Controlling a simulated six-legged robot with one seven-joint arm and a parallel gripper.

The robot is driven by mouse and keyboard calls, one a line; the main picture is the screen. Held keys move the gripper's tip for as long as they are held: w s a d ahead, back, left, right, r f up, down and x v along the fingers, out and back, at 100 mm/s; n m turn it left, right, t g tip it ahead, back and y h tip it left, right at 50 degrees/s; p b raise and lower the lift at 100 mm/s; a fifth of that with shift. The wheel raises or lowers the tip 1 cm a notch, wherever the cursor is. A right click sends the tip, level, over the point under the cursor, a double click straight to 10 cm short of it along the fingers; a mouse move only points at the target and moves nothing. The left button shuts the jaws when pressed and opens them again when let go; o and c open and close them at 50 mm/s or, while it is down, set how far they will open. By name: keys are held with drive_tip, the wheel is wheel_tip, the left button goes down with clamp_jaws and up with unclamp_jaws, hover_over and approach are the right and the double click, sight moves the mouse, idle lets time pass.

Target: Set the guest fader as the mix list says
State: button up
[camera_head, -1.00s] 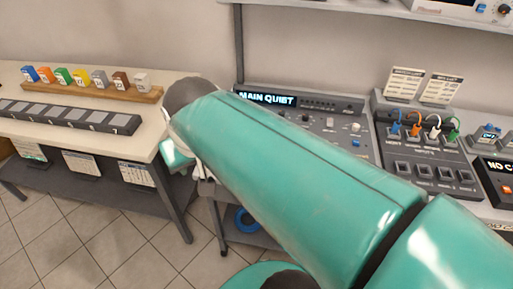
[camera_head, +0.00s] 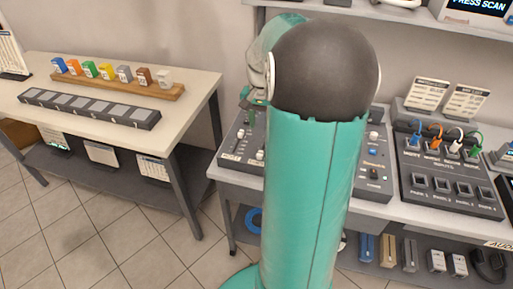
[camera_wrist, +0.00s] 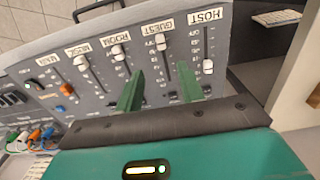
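The mixing console (camera_head: 230,158) stands on the bench, partly behind my arm. In the wrist view, the guest fader (camera_wrist: 160,41) has a white cap near its GUEST label, at the labelled end of its slot. My gripper (camera_wrist: 158,84) is open, with green fingers apart on either side of the guest slot and its cap beyond the fingertips. Nothing shows between the fingers. It also shows above the console's left part in the head view (camera_head: 252,104). Two printed cards (camera_head: 427,92) stand behind the patch box; their text is too small to read.
The host fader (camera_wrist: 207,66) and room fader (camera_wrist: 117,52) flank the guest fader closely. A patch box (camera_head: 450,180) with coloured plugs sits right of the console. A side table (camera_head: 190,110) holds numbered coloured blocks on a wooden rack. Open floor lies between table and bench.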

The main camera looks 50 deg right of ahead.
sight(260, 152)
wheel_tip(260, 152, down, 12)
drive_tip(key=shift+a+f, duration=0.1)
drive_tip(key=shift+f, duration=0.05)
idle(0.3)
clamp_jaws()
